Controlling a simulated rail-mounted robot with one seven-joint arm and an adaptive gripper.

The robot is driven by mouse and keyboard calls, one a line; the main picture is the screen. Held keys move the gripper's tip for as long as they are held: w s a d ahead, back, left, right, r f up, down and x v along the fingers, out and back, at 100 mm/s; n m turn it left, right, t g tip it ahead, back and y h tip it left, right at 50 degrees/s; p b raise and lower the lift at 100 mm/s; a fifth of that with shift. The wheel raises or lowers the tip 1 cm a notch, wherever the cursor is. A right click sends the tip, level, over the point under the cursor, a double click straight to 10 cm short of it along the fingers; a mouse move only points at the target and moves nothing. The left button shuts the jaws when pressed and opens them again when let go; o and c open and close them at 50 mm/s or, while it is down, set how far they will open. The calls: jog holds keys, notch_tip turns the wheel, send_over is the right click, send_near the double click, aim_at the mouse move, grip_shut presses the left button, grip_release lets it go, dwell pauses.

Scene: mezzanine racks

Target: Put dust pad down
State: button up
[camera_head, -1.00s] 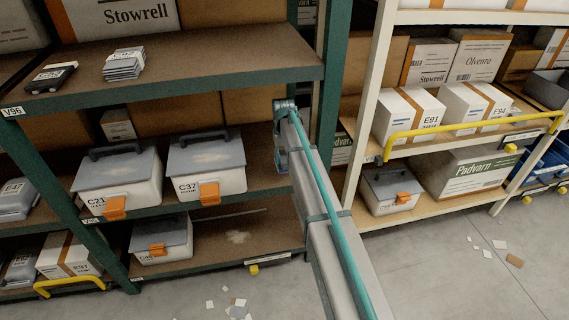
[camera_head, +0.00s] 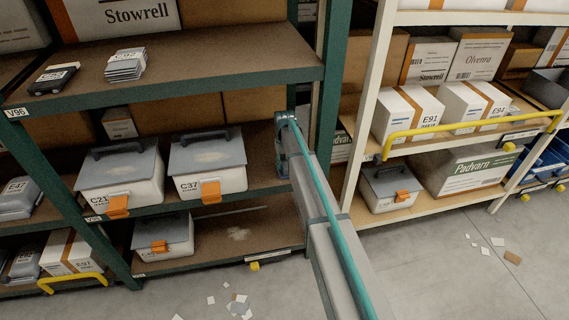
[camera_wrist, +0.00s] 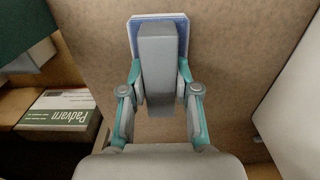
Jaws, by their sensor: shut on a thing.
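In the wrist view my gripper (camera_wrist: 158,88) is shut on the grey block-shaped handle (camera_wrist: 158,62) of the dust pad. The pad's blue face with a pale rim (camera_wrist: 158,18) shows beyond the handle. A brown surface fills the view behind it; I cannot tell whether the pad touches it. In the head view the end of my arm (camera_head: 285,125) is at the right end of the green rack's middle shelf (camera_head: 258,190). My fingers and the pad cannot be made out there.
Lidded bins C21 (camera_head: 120,180) and C37 (camera_head: 210,180) stand left of my arm; a pale patch marks C37's lid. The upper shelf (camera_head: 210,60) is above. A cream rack post (camera_head: 365,100) is close on the right. Scraps (camera_head: 238,303) litter the floor.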

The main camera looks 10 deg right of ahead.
jog(key=shift+f, duration=0.15)
jog(key=o, duration=1)
